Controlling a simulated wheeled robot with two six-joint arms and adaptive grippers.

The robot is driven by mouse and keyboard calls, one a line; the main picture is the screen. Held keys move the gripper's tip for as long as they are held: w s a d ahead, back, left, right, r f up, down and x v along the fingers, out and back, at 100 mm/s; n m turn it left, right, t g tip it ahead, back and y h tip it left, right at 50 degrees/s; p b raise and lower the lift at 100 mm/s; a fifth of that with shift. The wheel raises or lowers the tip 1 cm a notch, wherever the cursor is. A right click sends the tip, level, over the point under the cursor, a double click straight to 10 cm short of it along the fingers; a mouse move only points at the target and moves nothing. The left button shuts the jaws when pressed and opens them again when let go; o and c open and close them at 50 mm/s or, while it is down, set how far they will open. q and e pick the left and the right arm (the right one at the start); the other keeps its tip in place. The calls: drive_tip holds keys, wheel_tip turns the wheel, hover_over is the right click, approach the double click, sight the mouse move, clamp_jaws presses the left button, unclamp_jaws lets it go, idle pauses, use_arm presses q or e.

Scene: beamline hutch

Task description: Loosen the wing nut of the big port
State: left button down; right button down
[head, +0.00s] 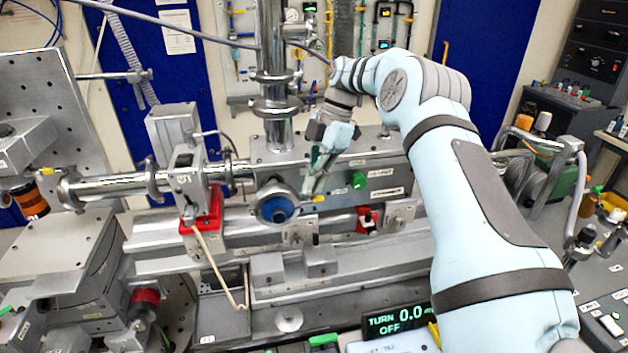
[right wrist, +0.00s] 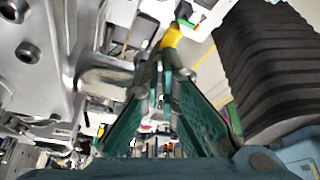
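The big port (head: 277,205) is a round metal flange with a blue centre on the front of the grey beamline chamber. My right gripper (head: 311,186) reaches down from the upper right, its fingertips just right of the port's rim. In the right wrist view its two green fingers (right wrist: 165,78) converge towards a narrow gap. A yellow piece (right wrist: 171,38) shows just beyond the tips. I cannot make out the wing nut or tell whether the fingers touch anything. My left gripper is not in view.
A display (head: 397,319) reads TURN 0.0 OFF at the front. A red block (head: 205,212) with a hanging cord is left of the port. A vertical steel pipe (head: 273,75) rises behind it. A ribbed dark cylinder (right wrist: 275,65) stands close on the right in the wrist view.

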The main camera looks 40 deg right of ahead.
drive_tip(key=c, duration=2.3)
unclamp_jaws()
drive_tip(key=shift+f, duration=0.15)
drive_tip(key=shift+o, duration=0.9)
drive_tip(key=shift+a, duration=0.1)
drive_tip(key=shift+a, duration=0.1)
